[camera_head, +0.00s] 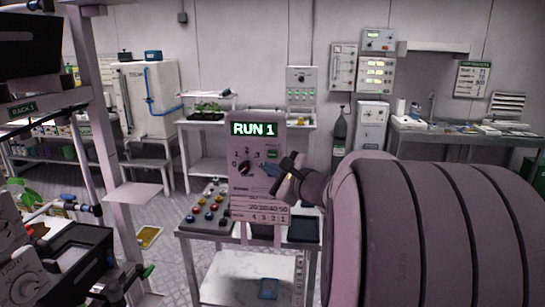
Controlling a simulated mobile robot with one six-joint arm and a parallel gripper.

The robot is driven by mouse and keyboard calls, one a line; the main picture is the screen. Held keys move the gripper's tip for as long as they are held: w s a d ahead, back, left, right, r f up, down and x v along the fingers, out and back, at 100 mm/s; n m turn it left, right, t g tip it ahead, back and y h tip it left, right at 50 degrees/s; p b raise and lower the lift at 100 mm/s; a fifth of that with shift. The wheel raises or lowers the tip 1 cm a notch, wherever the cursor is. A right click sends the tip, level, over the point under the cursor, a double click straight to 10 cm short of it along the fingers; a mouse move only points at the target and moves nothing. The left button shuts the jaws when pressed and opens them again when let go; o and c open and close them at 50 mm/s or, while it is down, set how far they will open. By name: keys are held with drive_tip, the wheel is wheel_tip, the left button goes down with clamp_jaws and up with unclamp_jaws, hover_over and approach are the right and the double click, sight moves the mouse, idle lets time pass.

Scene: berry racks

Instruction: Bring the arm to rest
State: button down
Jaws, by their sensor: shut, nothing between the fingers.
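My arm (440,230) fills the right side of the head view, its thick ribbed sleeve close to the camera. It narrows to a dark wrist that points left. My gripper (268,170) is small in the picture, in front of the right part of a control panel (243,205). It is shut and nothing shows in it. The panel has a lit "RUN 1" display, a dark knob and rows of numbers. I cannot tell whether the gripper touches the panel or is apart from it.
A cart (208,235) bears the panel, a box of coloured buttons (207,204) and a dark tray (303,229). A rack post (103,130) and equipment stand close at left. A bench (465,142) lies behind my arm. Floor shows left of the cart.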

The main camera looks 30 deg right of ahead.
idle(0.5)
drive_tip(key=s+a+f+n+g+y, duration=0.2)
drive_tip(key=s+a+f+n+g, duration=0.35)
drive_tip(key=a, duration=0.35)
drive_tip(key=s+a+f+n+g+y, duration=0.1)
drive_tip(key=s+a+f+n+g, duration=0.35)
drive_tip(key=a+n, duration=0.35)
drive_tip(key=s+d+f+n+g+h, duration=0.1)
drive_tip(key=s+f+n+g+h, duration=0.1)
drive_tip(key=s+n, duration=0.3)
drive_tip(key=s+d+f+n+g+h, duration=0.1)
drive_tip(key=s+f+n+h, duration=0.3)
drive_tip(key=s, duration=0.4)
drive_tip(key=shift+s+f+n+g+h, duration=0.3)
drive_tip(key=shift+s+f+n+g, duration=0.15)
drive_tip(key=shift+f+n, duration=0.2)
idle(2.9)
